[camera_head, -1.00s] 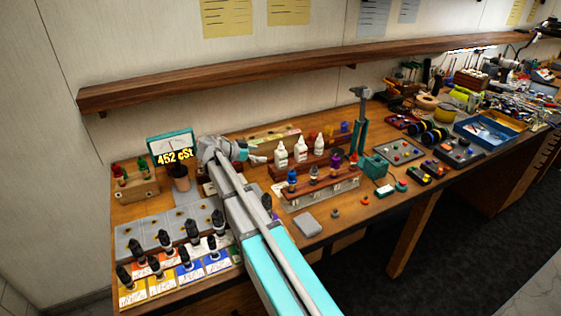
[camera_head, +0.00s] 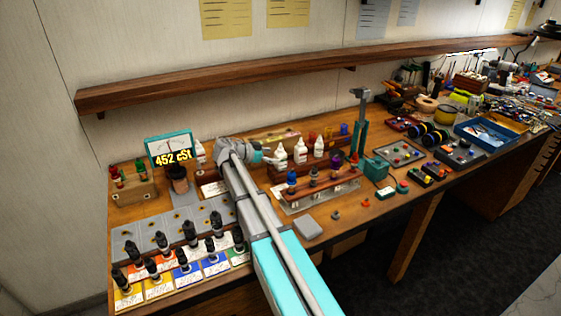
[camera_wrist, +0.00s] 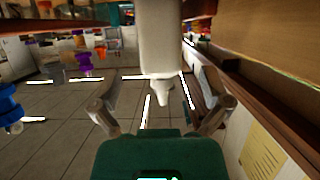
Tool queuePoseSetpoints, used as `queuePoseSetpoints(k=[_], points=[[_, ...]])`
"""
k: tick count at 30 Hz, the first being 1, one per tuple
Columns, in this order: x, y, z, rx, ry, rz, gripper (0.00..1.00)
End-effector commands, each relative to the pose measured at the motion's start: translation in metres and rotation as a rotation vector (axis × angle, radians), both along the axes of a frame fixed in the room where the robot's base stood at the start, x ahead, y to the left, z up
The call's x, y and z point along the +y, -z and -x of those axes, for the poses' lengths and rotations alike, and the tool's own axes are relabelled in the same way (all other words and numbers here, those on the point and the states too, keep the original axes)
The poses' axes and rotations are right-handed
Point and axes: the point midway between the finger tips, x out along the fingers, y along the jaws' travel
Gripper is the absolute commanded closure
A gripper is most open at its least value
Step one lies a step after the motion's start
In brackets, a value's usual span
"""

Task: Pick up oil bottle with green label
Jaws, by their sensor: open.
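Several white dropper bottles stand on a wooden rack: one beside my gripper (camera_head: 281,157), one in the middle (camera_head: 300,153) and one at the right (camera_head: 318,147). My gripper (camera_head: 266,157) is open at the left end of this row. In the wrist view, a white bottle (camera_wrist: 160,45) appears upside down between the spread fingers of my gripper (camera_wrist: 161,112), its nozzle toward the palm. I cannot tell whether the fingers touch it. No green label can be made out on these bottles; the labels are too small or turned away.
A lower rack with coloured-cap bottles (camera_head: 314,175) stands in front of the white bottles. A meter reading "452 cSt" (camera_head: 170,148) is at left. Dark-topped bottles (camera_head: 190,233) stand on coloured cards front left. A teal stand (camera_head: 361,125) rises at right. A shelf (camera_head: 300,69) hangs above.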

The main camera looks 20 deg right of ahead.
Motion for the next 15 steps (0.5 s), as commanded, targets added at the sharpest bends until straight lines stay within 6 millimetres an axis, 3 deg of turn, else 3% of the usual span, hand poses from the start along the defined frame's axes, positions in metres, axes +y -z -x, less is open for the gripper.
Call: queuePoseSetpoints(k=[7,15], points=[[-0.027,0.012,-0.002,0.000,0.001,0.000,0.03],[-0.034,0.013,-0.002,0.001,0.000,0.000,0.03]])
